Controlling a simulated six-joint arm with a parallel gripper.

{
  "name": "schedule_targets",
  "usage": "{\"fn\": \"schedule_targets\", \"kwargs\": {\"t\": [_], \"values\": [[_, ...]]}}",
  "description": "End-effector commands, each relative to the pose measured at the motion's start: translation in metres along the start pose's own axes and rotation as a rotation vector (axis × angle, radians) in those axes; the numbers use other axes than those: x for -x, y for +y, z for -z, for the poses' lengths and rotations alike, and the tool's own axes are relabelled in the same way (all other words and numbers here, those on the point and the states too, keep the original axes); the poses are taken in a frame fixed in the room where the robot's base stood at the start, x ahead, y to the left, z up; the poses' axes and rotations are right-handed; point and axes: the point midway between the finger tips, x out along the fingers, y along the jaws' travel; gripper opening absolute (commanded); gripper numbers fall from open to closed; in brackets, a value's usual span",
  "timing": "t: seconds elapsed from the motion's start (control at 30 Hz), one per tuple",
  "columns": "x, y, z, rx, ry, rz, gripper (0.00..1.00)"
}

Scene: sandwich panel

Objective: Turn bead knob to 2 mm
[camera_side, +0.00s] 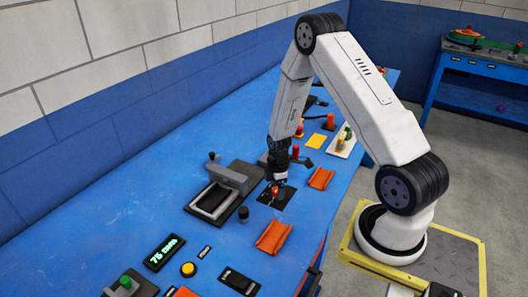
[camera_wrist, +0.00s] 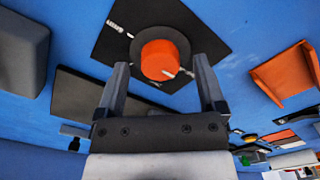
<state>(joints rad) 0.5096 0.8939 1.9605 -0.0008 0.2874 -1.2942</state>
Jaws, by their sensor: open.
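The bead knob is an orange-red round knob (camera_wrist: 160,59) with a white pointer mark, on a dark round dial on a black square plate (camera_wrist: 190,17). White markings on the plate are too small to read. My gripper (camera_wrist: 160,75) is open, with one finger on each side of the knob in the wrist view. I cannot tell whether the fingers touch it. In the side view my gripper (camera_side: 278,180) points down over the black plate (camera_side: 283,196), and the red knob (camera_side: 274,190) shows just below it, partly hidden.
An orange tray (camera_side: 272,237) and another orange tray (camera_side: 321,178) lie nearby on the blue table (camera_side: 130,215). A grey press-like device (camera_side: 222,190) stands to the left. A display (camera_side: 165,252) reads what looks like "75 DMD", beside a yellow button (camera_side: 188,269).

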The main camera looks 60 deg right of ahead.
Motion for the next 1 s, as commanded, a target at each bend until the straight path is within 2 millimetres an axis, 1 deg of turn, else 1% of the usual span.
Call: {"fn": "schedule_targets", "kwargs": {"t": [0.13,0.4,0.43,0.47,0.5,0.57,0.6,0.67,0.7,1.0], "values": [[-0.0049,0.0001,0.0,0.0,0.0,-0.001,0.89],[-0.0055,0.0001,0.0,0.0,0.0,-0.001,0.89],[-0.0055,0.0001,0.0,0.0,0.0,-0.001,0.86],[-0.0054,0.0001,0.0,0.0,0.0,-0.001,0.76],[-0.0054,0.0001,0.0,0.0,0.0,-0.001,0.63],[-0.0054,0.0001,0.0,0.0,0.0,-0.001,0.44],[-0.0053,0.0001,0.0,0.0,0.0,-0.001,0.32],[-0.0053,0.0001,0.0,0.0,0.0,-0.001,0.13],[-0.0053,0.0001,0.0,0.0,0.0,-0.001,0.0],[-0.0051,0.0001,0.0,-0.021,0.0,-0.001,0.0]]}}
